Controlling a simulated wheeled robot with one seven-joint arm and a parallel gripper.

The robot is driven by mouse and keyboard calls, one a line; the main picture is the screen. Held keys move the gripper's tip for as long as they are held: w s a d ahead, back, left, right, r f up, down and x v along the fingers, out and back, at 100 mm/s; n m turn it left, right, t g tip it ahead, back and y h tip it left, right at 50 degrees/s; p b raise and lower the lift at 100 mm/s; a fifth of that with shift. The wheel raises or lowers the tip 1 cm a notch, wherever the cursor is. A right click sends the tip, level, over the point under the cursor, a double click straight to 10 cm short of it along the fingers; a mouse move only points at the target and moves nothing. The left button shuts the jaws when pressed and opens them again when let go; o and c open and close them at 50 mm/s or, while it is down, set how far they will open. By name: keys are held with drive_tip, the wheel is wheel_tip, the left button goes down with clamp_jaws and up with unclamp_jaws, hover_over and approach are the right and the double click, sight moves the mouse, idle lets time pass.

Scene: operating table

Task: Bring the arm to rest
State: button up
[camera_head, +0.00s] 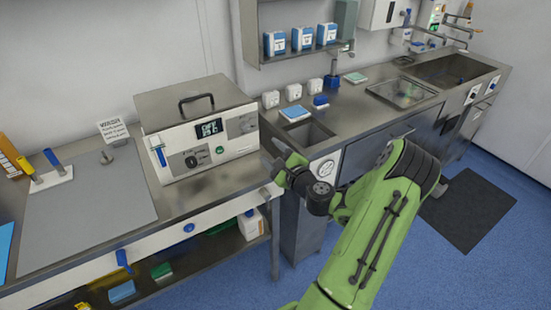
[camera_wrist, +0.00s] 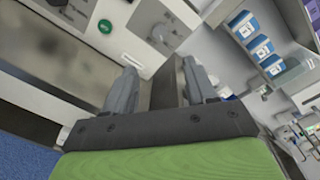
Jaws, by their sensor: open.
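My green arm reaches from the lower right of the head view toward the steel counter. My gripper (camera_head: 274,156) is at its far end, just right of the steel-lidded box device (camera_head: 205,130), and looks small and partly hidden by my wrist. In the wrist view, my gripper (camera_wrist: 160,78) has its two grey fingers apart with nothing held between them. The device's front, with a green button, shows beyond the fingers at the upper left of that view. I cannot tell whether the fingers touch the counter or the device.
The steel counter (camera_head: 230,183) runs under the device, with a grey board (camera_head: 90,205) at left. A small sink (camera_head: 308,133) and soap-like bottles lie behind my gripper. A wall shelf (camera_head: 292,52) holds blue-and-white boxes. Blue floor and a dark mat (camera_head: 470,212) are clear at right.

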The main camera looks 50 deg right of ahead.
drive_tip(key=shift+v, duration=0.8)
drive_tip(key=w+a+r+n+g+y, duration=0.15)
drive_tip(key=a+n+g+y, duration=0.7)
drive_tip(key=a+n, duration=1.5)
drive_tip(key=s+a+r+n+g+h, duration=0.1)
drive_tip(key=s+a+r+n+h, duration=0.1)
drive_tip(key=s, duration=0.8)
drive_tip(key=s+a+r+n+g+h, duration=0.1)
drive_tip(key=s+a+r+n+h, duration=0.1)
drive_tip(key=s+a+r, duration=0.3)
drive_tip(key=s+a+n, duration=0.1)
drive_tip(key=s, duration=0.3)
drive_tip(key=shift+s+a+r+n+g, duration=0.15)
drive_tip(key=shift+s+a+n+g, duration=0.05)
drive_tip(key=shift+s+n+g, duration=0.2)
